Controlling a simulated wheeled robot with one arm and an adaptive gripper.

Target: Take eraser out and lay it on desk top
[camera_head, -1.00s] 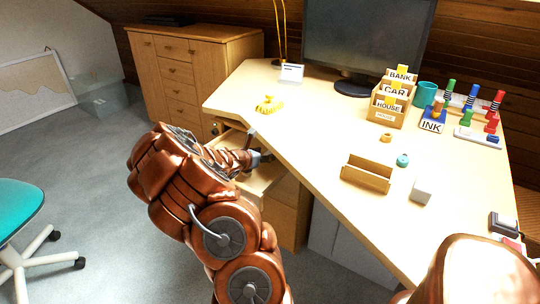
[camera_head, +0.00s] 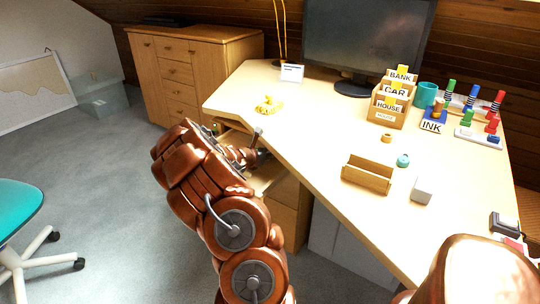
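The desk top (camera_head: 330,140) is a pale wooden surface. An open drawer (camera_head: 268,180) sticks out below its left front edge. My gripper (camera_head: 260,148) is at the drawer by the desk edge, with one grey finger part showing upright. My copper arm hides most of the drawer and much of the gripper. I cannot see whether the fingers are open or hold anything. I cannot make out an eraser in the drawer.
On the desk stand a wooden tray (camera_head: 367,174), a white block (camera_head: 422,190), a tape roll (camera_head: 387,138), a teal item (camera_head: 403,160), a labelled card holder (camera_head: 388,107), a yellow object (camera_head: 268,105) and a monitor (camera_head: 368,40). The desk's middle left is clear.

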